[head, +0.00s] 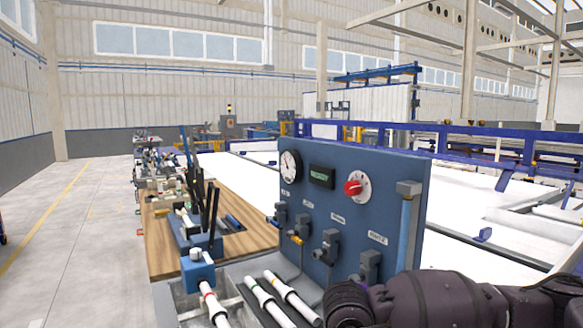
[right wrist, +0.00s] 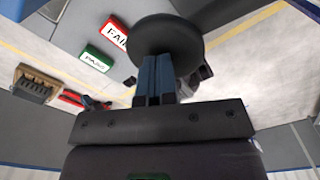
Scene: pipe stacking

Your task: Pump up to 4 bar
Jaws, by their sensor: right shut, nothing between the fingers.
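A blue test panel (head: 400,225) stands at the workbench's right end. It carries a round white gauge (head: 290,166), a small display with green characters too small to read (head: 321,176), and a red knob on a white dial (head: 353,187). The gauge's needle reading is too small to tell. My right arm comes in at the bottom right of the head view; its gripper is not discernible there. My left gripper is not in view.
Several dark fittings, one a black valve (head: 328,245), stick out below the dials. White pipes (head: 265,300) lie in front of the panel. A wooden bench top (head: 160,245) holds tools. The right wrist view shows a red FAIL sign (right wrist: 115,32) and green PASS sign (right wrist: 96,58).

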